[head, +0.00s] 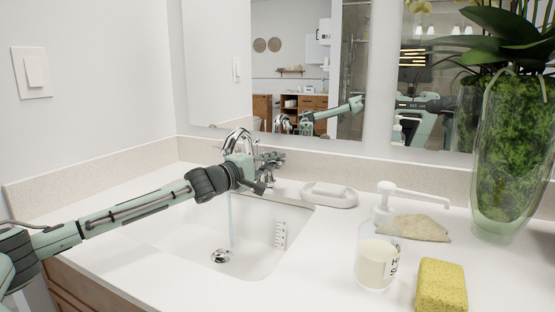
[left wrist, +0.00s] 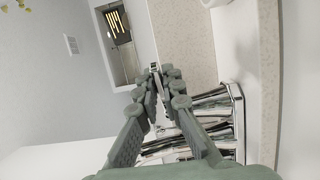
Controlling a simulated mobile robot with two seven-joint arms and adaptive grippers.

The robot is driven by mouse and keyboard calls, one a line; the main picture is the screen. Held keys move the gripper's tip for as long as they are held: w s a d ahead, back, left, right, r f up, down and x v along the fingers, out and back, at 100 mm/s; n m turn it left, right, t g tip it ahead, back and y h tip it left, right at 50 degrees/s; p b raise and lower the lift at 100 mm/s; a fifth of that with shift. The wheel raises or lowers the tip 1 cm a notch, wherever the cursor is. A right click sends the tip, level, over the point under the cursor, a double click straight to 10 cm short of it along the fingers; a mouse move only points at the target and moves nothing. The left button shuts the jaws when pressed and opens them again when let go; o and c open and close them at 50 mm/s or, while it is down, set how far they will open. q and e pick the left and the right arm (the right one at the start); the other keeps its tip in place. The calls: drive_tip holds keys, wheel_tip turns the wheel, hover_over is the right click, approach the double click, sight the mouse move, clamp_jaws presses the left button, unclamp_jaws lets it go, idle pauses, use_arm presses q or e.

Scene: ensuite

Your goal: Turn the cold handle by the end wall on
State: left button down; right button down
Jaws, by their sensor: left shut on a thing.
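The chrome tap (head: 238,140) stands at the back of the white basin (head: 185,230). A thin pale blue stream of water (head: 230,215) falls from it toward the drain. A chrome cross-shaped handle (head: 273,160) shows just right of my left gripper (head: 257,178). In the left wrist view, the fingertips of my left gripper (left wrist: 160,78) close on a thin chrome piece (left wrist: 156,68), a tap handle. More chrome tap parts (left wrist: 215,110) lie to the right of the fingers. My gripper hides part of the tap, so I cannot tell clearly which handle is held. My right gripper is not in view.
A soap dish (head: 330,194) sits behind the basin's right end. A soap pump bottle (head: 376,262), a yellow sponge (head: 441,287) and a tall glass vase (head: 510,150) stand to the right. A mirror (head: 215,60) hangs behind. The counter left of the basin is clear.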

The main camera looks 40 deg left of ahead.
use_arm(q)
drive_tip(key=shift+f, duration=0.15)
drive_tip(key=c, duration=1.7)
unclamp_jaws()
drive_tip(key=shift+a, duration=0.1)
drive_tip(key=shift+s, duration=0.15)
drive_tip(key=shift+s+a, duration=0.25)
drive_tip(key=shift+s, duration=1.7)
drive_tip(key=shift+s+a, duration=0.25)
drive_tip(key=shift+s, duration=1.65)
drive_tip(key=shift+s+a, duration=0.25)
drive_tip(key=shift+s, duration=1.7)
